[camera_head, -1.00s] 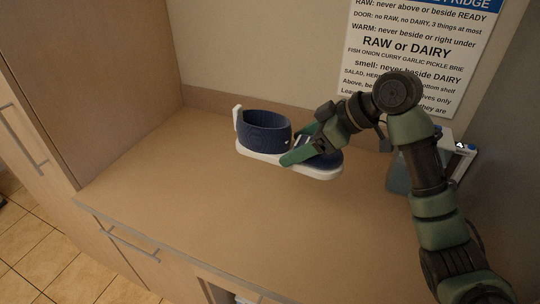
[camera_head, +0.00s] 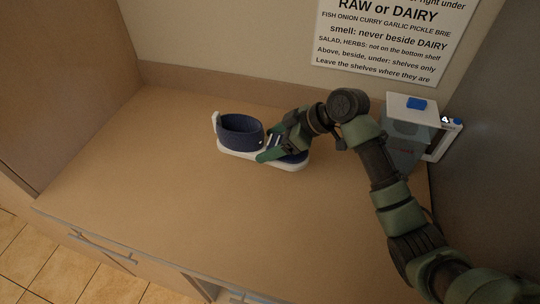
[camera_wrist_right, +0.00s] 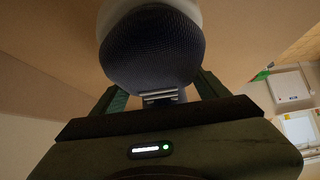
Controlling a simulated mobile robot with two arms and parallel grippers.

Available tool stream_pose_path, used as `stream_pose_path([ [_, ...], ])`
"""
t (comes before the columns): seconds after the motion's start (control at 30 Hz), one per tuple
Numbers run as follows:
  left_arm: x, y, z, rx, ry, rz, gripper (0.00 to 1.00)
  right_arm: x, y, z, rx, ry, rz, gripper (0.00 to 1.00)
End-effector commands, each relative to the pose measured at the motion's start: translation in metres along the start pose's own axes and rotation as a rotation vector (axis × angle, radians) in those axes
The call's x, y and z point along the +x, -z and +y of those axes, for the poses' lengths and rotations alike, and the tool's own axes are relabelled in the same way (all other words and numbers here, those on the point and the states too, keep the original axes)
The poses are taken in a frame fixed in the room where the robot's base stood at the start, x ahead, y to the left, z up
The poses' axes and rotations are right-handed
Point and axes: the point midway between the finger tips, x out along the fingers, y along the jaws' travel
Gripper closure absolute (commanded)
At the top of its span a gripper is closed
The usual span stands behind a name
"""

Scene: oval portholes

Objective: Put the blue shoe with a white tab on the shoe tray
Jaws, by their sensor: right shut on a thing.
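The blue shoe (camera_head: 241,130) has a white sole and a white tab at its heel. In the head view it is over the brown counter, heel to the left and toe under my gripper; I cannot tell if its sole touches the counter. My right gripper (camera_head: 274,148) is shut on the shoe near its front. In the right wrist view the dark blue shoe (camera_wrist_right: 152,48) fills the top middle, between the two green fingers of my right gripper (camera_wrist_right: 160,97). The shoe tray is not recognisable in these views. My left gripper is not in view.
A clear container with a white lid (camera_head: 414,108) and a blue button stands at the back right of the counter (camera_head: 170,190). A sign (camera_head: 395,40) hangs on the back wall. A tall brown cabinet side (camera_head: 60,90) bounds the left. The counter's left and front are clear.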

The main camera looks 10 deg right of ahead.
Motion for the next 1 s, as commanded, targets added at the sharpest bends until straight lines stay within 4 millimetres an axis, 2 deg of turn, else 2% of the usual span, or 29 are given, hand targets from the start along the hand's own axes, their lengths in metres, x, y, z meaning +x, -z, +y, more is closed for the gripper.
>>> stream_pose_path([
  [0.17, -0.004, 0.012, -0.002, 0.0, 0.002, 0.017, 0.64, 0.014, -0.014, 0.0, 0.001, -0.001, 0.001, 0.78],
  [0.5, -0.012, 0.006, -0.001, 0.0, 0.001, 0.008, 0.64, 0.043, -0.043, 0.0, 0.001, -0.001, 0.003, 0.78],
  [0.87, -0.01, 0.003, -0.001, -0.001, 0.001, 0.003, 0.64, 0.048, -0.048, 0.001, -0.001, -0.002, 0.002, 0.78],
  [0.9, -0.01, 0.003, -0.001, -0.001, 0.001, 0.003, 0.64, 0.048, -0.048, 0.0, 0.0, -0.001, 0.0, 0.2],
  [0.97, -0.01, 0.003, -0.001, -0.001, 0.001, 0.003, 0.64, 0.048, -0.048, 0.0, 0.0, -0.001, 0.0, 0.04],
  [1.0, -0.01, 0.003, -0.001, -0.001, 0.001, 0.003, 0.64, 0.048, -0.048, 0.0, 0.0, -0.001, 0.0, 0.04],
])
